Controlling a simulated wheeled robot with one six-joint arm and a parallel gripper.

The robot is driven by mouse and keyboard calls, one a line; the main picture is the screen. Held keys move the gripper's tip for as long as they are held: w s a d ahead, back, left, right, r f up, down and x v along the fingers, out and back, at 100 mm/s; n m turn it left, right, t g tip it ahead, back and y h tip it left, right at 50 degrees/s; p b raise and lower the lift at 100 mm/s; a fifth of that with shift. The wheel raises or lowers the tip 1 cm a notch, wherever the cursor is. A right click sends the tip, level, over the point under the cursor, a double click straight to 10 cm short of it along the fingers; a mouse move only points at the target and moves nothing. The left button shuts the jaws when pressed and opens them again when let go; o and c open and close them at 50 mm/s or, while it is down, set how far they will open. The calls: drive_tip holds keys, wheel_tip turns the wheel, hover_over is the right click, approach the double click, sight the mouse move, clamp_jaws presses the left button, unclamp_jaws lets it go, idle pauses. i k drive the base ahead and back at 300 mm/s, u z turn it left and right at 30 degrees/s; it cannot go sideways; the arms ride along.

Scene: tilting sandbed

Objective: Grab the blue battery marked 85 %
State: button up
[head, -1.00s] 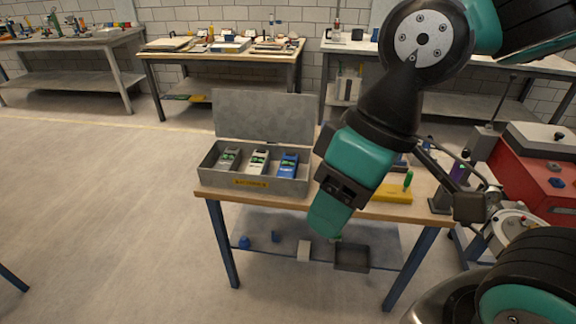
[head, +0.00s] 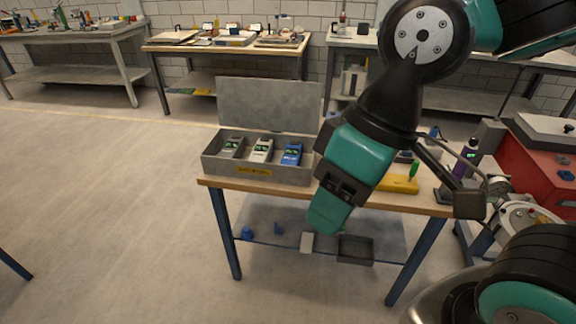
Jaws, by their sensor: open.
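A grey metal box (head: 217,166) with its lid raised stands at the left end of a wooden-topped workbench. A yellow label is on its front. Three batteries stand in a row inside: a dark grey one (head: 232,147), a white one (head: 261,151) and a blue one (head: 291,154) at the right. Each has a small greenish display on top; the figures are too small to read. My arm hangs in front of the bench, right of the box. Its teal end, my gripper (head: 325,217), points down, apart from the batteries. Its fingers are not clearly distinguishable, and it holds nothing visible.
A yellow block with a green-handled tool (head: 411,172) lies on the bench to the right. The lower shelf holds a dark tray (head: 355,250). A red cabinet (head: 545,160) stands at the right. The floor at left is clear.

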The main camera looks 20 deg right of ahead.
sight(293, 156)
drive_tip(key=u, duration=0.5)
drive_tip(key=k, duration=0.6)
drive_tip(key=u, duration=0.6)
drive_tip(key=i, duration=1.65)
drive_tip(key=z, duration=1.4)
drive_tip(key=i, duration=0.65)
drive_tip(key=z, duration=0.75)
